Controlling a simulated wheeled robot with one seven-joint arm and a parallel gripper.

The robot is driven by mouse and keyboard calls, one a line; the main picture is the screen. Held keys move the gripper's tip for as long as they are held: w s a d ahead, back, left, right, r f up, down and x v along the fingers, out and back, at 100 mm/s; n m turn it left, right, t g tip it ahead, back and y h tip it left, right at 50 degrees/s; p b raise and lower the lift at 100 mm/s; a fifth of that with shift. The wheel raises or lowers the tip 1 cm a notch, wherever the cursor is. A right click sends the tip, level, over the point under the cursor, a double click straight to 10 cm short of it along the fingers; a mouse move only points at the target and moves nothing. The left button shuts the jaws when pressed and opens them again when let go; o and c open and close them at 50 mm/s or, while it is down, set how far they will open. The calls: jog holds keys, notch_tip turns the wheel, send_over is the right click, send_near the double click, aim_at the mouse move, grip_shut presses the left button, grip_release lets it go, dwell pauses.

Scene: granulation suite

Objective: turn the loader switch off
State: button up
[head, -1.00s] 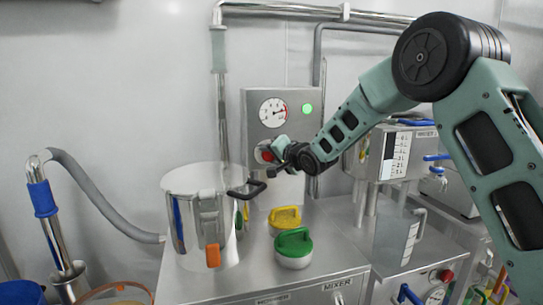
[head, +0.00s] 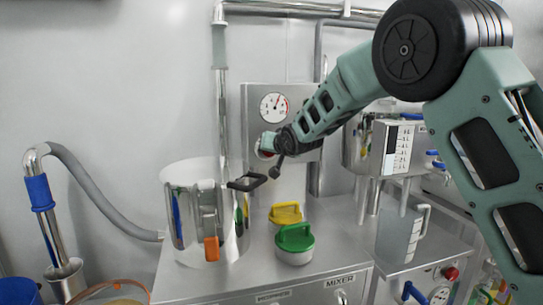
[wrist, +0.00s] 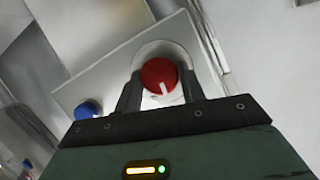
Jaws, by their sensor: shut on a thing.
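The loader switch appears to be the red round knob (wrist: 158,76) with a white pointer line, on a pale round base in the wrist view. Its line points down toward my gripper's palm in that picture. My gripper (wrist: 160,88) is shut on the knob, with one finger on each side. In the head view my gripper (head: 268,144) is at the front of the grey control panel (head: 252,100), below its round gauge (head: 273,107). The knob is mostly hidden there. My arm covers the panel's upper right, where the green lamp was visible.
A blue button (wrist: 88,109) is on the panel beside the knob. Below stand a steel pot (head: 185,225) with a black handle, a yellow-handled lid (head: 286,213) and a green-handled lid (head: 295,244). A clear jug (head: 400,238) stands right. The counter's front middle is clear.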

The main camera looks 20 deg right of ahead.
jog(key=shift+a+n+t+h, duration=0.15)
jog(key=shift+n+h, duration=1.05)
jog(key=shift+n, duration=0.55)
jog(key=shift+a+n+t+h, duration=0.15)
jog(key=shift+n+h, duration=1.05)
jog(key=shift+n, duration=0.55)
jog(key=o, duration=1)
jog(key=shift+c, duration=0.2)
